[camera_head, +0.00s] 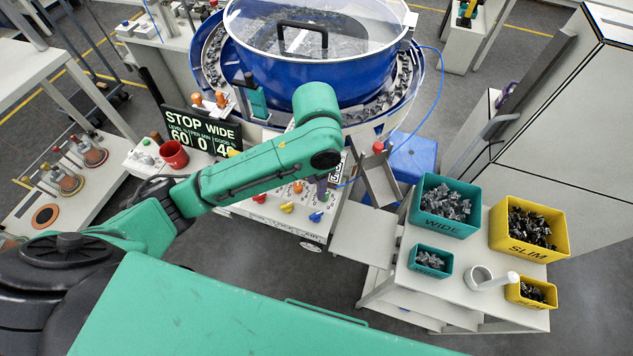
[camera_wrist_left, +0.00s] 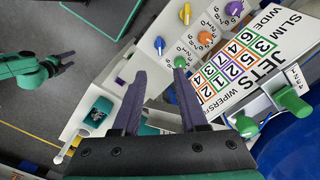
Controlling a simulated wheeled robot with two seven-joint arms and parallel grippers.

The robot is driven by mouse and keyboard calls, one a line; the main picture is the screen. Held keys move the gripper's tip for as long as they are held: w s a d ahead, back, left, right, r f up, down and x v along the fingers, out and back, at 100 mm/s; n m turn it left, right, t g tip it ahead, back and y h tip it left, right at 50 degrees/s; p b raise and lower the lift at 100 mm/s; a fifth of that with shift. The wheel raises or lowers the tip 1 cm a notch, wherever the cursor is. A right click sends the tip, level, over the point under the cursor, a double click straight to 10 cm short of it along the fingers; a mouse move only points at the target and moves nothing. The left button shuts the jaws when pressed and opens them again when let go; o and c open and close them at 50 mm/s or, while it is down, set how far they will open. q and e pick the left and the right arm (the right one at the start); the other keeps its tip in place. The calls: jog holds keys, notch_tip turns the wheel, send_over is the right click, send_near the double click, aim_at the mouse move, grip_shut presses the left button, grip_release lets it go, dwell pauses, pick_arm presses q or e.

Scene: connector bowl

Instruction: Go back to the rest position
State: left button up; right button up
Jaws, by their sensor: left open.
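My left arm reaches in from the left in the head view. Its gripper (camera_head: 322,186) points down over the control panel (camera_head: 285,205) below the blue bowl, partly hidden by the arm. In the left wrist view the two dark purple fingers of my left gripper (camera_wrist_left: 160,98) are spread with nothing between them. The panel's coloured knobs and the number card (camera_wrist_left: 240,75) lie beyond the fingertips. My right gripper (camera_wrist_left: 68,61) shows small at the left of that view, over the grey floor, its fingers apart and empty. It is not in the head view.
The blue bowl feeder (camera_head: 320,70) with a clear lid stands behind the arm. A display (camera_head: 200,128) and red cup (camera_head: 173,154) are left of the arm. A metal chute (camera_head: 380,180) is close right of the gripper. A cart at right holds green (camera_head: 446,206) and yellow bins (camera_head: 527,229).

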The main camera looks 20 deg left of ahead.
dwell(0.5)
pick_arm(q)
jog(key=s+a+f+n+t, duration=0.2)
jog(key=s+a+f+n, duration=0.2)
jog(key=a, duration=0.3)
jog(key=s+a+f+n+t, duration=0.1)
jog(key=s+a+f+n, duration=0.3)
jog(key=a, duration=0.3)
notch_tip(320, 180, down, 27)
jog(key=s+b, duration=0.2)
jog(key=b, duration=0.3)
jog(key=s+a+f+g+b, duration=0.2)
jog(key=s+f+b, duration=0.3)
jog(key=s+f, duration=1.2)
notch_tip(320, 180, down, 3)
jog(key=shift+a+r+m, duration=0.15)
jog(key=shift+r+m, duration=0.05)
jog(key=shift+m, duration=0.2)
